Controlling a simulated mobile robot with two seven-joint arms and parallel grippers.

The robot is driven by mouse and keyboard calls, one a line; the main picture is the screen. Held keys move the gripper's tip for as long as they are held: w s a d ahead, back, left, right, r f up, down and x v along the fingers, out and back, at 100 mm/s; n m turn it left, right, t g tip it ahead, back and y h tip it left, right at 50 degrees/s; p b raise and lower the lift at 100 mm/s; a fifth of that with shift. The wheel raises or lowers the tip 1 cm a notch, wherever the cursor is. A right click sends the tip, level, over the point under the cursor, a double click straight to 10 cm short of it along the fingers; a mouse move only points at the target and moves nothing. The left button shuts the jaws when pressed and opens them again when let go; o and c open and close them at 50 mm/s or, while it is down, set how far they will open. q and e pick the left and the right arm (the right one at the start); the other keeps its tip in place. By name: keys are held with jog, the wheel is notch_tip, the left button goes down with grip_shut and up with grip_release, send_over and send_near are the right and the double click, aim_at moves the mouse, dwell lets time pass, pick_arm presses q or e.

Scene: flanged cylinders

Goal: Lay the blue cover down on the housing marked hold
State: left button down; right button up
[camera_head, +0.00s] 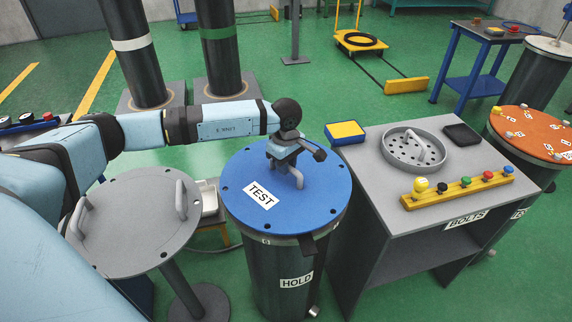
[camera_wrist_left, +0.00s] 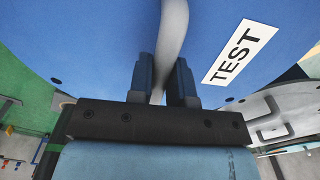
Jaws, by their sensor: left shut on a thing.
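The blue cover (camera_head: 250,165) is a round disc with small holes near its edge, a grey handle and a white TEST label. My left gripper (camera_head: 292,163) is shut on the cover's handle; the left wrist view shows the handle (camera_wrist_left: 173,35) between the two fingers (camera_wrist_left: 164,82). The cover lies level over the dark cylindrical housing marked HOLD (camera_head: 283,282) and looks roughly centred on it. A pale strip of the housing's flange shows under the cover's front edge. I cannot tell whether they touch or a small gap remains. My right gripper is not in view.
A round grey plate with two handles (camera_head: 130,225) stands on a post at the left. An orange-topped cylinder (camera_head: 530,125) stands farther right.

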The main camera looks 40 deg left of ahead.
pick_arm(q)
jog(key=shift+f+b, duration=0.7)
jog(key=shift+f, duration=0.1)
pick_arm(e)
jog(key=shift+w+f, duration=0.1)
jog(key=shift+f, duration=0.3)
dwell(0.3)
pick_arm(q)
jog(key=c, duration=1)
grip_release()
jog(key=shift+o, duration=0.2)
jog(key=shift+f, duration=0.1)
jog(key=shift+r+p, duration=1.1)
jog(key=shift+r, duration=1)
jog(key=shift+r+p, duration=0.75)
jog(key=shift+r, duration=0.7)
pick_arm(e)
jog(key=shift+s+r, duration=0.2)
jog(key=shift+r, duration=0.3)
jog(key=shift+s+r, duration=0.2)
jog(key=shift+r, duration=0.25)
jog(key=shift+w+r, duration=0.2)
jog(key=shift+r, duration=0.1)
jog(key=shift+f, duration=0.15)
